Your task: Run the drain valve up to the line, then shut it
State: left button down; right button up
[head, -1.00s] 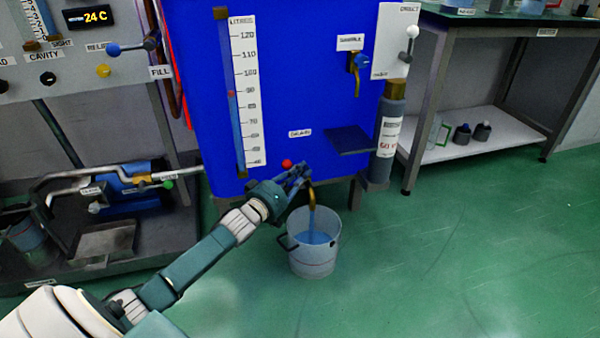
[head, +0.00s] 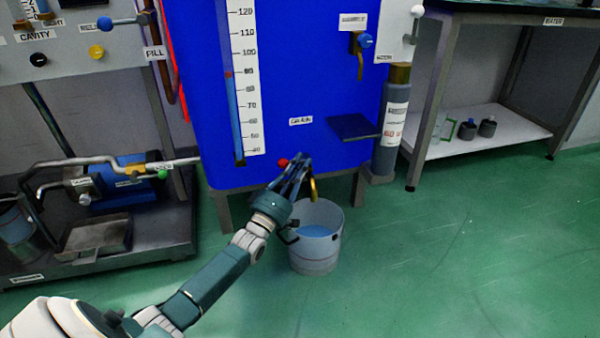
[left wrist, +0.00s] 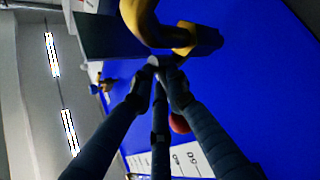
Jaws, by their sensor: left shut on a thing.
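The blue tank (head: 290,70) carries a drain label (head: 300,121), with the brass drain spout (head: 313,188) low on its front. My left gripper (head: 298,162) is shut on the drain valve's handle beside the spout; its fingers hide most of the handle. A red knob (head: 283,162) shows beside the fingers, and also in the left wrist view (left wrist: 178,123). A grey bucket (head: 316,258) stands under the spout with blue water (head: 316,231) in it. No stream shows from the spout. The tank's level scale (head: 243,85) has a red mark (head: 229,74). My right gripper is out of view.
A dark shelf plate (head: 354,127) and a grey cylinder (head: 391,125) are right of the spout. A pipe rig with a metal tray (head: 100,238) stands at left. A bench (head: 440,90) is at right. The green floor right of the bucket is clear.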

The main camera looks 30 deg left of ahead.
pick_arm(q)
jog(key=shift+a+f+n+t+y+b, duration=0.15)
jog(key=shift+n+t+y+b, duration=0.15)
jog(key=shift+n+y+b, duration=0.15)
jog(key=c, duration=2)
grip_release()
jog(key=shift+s, duration=0.15)
jog(key=s, duration=0.4)
jog(key=s+f, duration=0.1)
jog(key=s, duration=0.4)
jog(key=s+d, duration=0.1)
jog(key=s, duration=0.4)
jog(key=shift+s+f, duration=0.15)
jog(key=shift+s, duration=0.1)
